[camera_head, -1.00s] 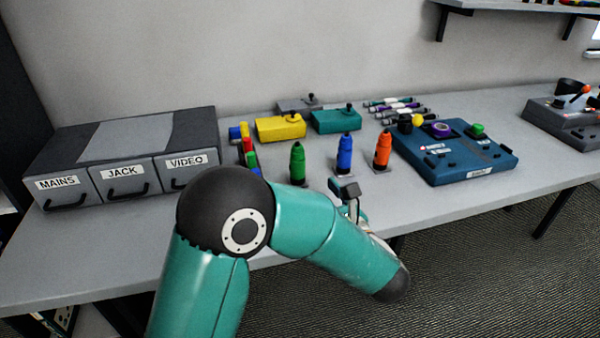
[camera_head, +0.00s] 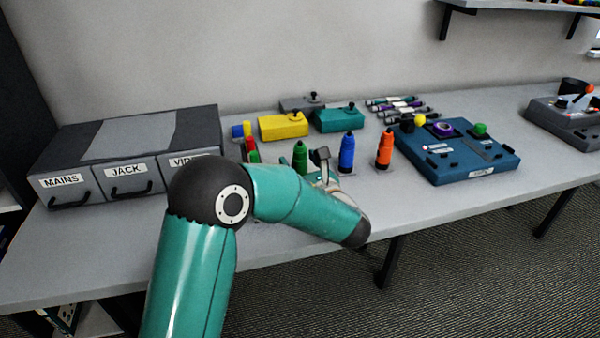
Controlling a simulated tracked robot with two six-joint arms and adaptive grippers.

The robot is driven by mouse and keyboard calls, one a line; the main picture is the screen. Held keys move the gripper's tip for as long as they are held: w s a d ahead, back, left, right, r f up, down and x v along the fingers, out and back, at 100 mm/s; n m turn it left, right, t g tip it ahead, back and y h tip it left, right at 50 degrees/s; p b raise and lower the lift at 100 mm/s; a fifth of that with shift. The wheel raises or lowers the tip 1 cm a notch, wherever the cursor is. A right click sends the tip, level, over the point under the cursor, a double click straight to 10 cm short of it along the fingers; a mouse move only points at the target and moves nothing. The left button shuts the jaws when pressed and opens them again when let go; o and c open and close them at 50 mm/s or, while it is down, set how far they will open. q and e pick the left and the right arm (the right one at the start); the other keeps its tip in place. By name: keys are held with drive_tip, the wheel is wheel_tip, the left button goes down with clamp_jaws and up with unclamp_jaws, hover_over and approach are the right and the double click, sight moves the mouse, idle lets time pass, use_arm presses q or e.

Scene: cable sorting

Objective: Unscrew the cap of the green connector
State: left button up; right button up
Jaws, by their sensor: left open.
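The green connector (camera_head: 300,155) stands upright on the table, with its dark narrow tip upward. Its lower part is hidden behind my left arm. My left gripper (camera_head: 321,164) is open, just to the right of the green connector and between it and the blue connector (camera_head: 346,153). Part of the gripper is hidden by my wrist, and I cannot tell whether it touches the green connector. My right gripper is not in view.
An orange connector (camera_head: 384,150) stands right of the blue one. Yellow (camera_head: 284,126) and teal (camera_head: 337,119) boxes sit behind. A grey drawer unit (camera_head: 112,140) is at left, a blue panel box (camera_head: 458,155) at right. The table's front right is clear.

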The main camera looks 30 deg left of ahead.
use_arm(q)
clamp_jaws()
idle(0.3)
drive_tip(key=shift+r, duration=0.1)
wheel_tip(320, 180, up, 20)
drive_tip(key=p, duration=0.3)
idle(0.3)
drive_tip(key=c, duration=0.6)
unclamp_jaws()
clamp_jaws()
